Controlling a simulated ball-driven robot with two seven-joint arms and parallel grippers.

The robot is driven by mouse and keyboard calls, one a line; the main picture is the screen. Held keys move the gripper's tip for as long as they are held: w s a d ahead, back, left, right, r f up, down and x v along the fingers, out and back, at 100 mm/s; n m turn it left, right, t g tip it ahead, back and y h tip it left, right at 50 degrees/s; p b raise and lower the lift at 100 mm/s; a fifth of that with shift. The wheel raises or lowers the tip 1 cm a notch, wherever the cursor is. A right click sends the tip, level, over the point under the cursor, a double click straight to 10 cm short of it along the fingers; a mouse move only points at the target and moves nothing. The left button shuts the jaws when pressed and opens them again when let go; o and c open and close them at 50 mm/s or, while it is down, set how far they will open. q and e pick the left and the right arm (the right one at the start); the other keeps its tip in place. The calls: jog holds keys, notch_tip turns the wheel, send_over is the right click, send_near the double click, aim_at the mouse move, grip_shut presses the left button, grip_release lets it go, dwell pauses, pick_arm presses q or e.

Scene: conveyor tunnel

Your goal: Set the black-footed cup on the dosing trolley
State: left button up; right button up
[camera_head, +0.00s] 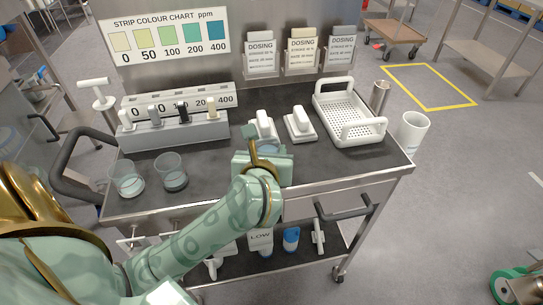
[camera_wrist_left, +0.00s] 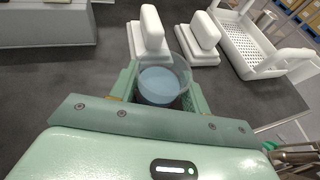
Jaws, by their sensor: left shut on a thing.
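My left gripper (camera_head: 264,158) is shut on a clear cup (camera_wrist_left: 163,86) with pale blue liquid, over the front middle of the dosing trolley (camera_head: 215,187). The cup stands between the two fingers in the wrist view, and its foot is hidden, so I cannot tell its colour. In the head view the gripper mostly covers it. I cannot tell whether it touches the trolley top. Two more clear cups, a left one (camera_head: 127,179) and a right one (camera_head: 172,176), stand at the trolley's left front. My right gripper is not in view.
Two white-handled blocks (camera_head: 299,123) stand just behind the held cup. A white perforated basket (camera_head: 350,113) is at the right, and a grey rack (camera_head: 172,133) at the back left. The front right top is clear.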

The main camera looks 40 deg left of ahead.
pick_arm(q)
jog(key=shift+s+r, duration=0.1)
jog(key=shift+r, duration=0.05)
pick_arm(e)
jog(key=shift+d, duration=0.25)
pick_arm(q)
jog(key=o, duration=0.9)
jog(key=shift+f, duration=0.2)
jog(key=o, duration=0.5)
jog(key=shift+c, duration=0.2)
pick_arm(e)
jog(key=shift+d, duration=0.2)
pick_arm(q)
jog(key=shift+r, duration=0.1)
jog(key=shift+r, duration=0.25)
jog(key=p+v, duration=0.4)
jog(key=v, duration=0.8)
jog(key=shift+f+p, duration=0.15)
jog(key=shift+p, duration=0.15)
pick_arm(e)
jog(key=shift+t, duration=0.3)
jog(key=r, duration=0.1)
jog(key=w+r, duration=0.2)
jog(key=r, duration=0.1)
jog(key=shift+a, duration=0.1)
